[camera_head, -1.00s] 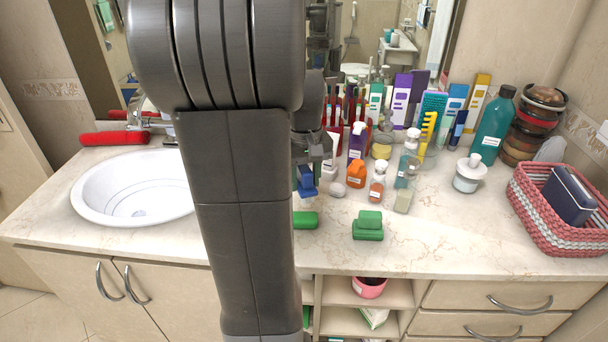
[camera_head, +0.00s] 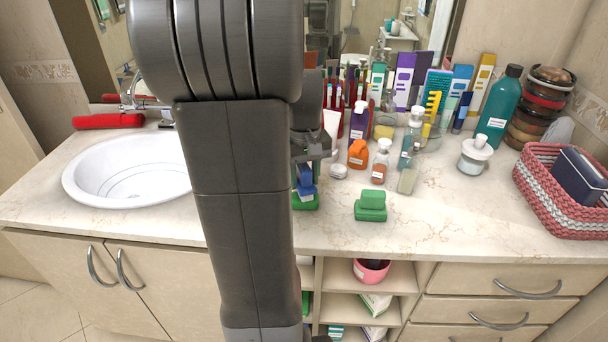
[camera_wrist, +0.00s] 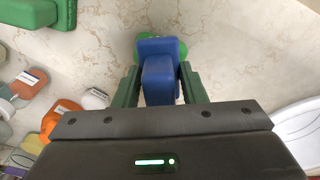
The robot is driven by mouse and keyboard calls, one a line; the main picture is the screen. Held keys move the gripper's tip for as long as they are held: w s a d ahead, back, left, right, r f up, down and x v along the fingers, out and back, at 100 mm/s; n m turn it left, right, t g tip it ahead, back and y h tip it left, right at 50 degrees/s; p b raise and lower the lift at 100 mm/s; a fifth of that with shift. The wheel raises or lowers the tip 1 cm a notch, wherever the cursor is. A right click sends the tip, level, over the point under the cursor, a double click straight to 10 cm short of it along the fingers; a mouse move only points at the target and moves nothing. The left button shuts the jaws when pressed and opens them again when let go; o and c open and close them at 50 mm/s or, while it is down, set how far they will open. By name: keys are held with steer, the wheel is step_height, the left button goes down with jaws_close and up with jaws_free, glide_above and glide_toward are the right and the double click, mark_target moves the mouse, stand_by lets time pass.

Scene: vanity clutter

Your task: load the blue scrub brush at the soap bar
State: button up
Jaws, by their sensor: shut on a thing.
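My gripper (camera_wrist: 160,92) is shut on the blue scrub brush (camera_wrist: 160,78), which stands between its two green-grey fingers in the wrist view. In the head view the brush (camera_head: 306,186) shows just right of my arm. The green soap bar (camera_head: 306,202) lies on the counter directly below it, partly hidden by my arm. In the wrist view the soap bar (camera_wrist: 185,47) shows behind the brush, mostly covered by it. The brush and soap overlap in both views; I cannot tell whether they touch.
A stepped green block (camera_head: 371,206) stands to the right, with bare counter (camera_head: 450,225) beyond it. An orange bottle (camera_head: 358,154), a small clear bottle (camera_head: 380,165) and several other bottles crowd behind. The sink (camera_head: 125,180) is left, a woven basket (camera_head: 555,205) far right.

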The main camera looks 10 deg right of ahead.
steer(key=shift+f, duration=0.55)
stand_by(1.9)
step_height(320, 180, up, 7)
steer(key=p, duration=0.6)
steer(key=shift+r, duration=0.1)
stand_by(0.7)
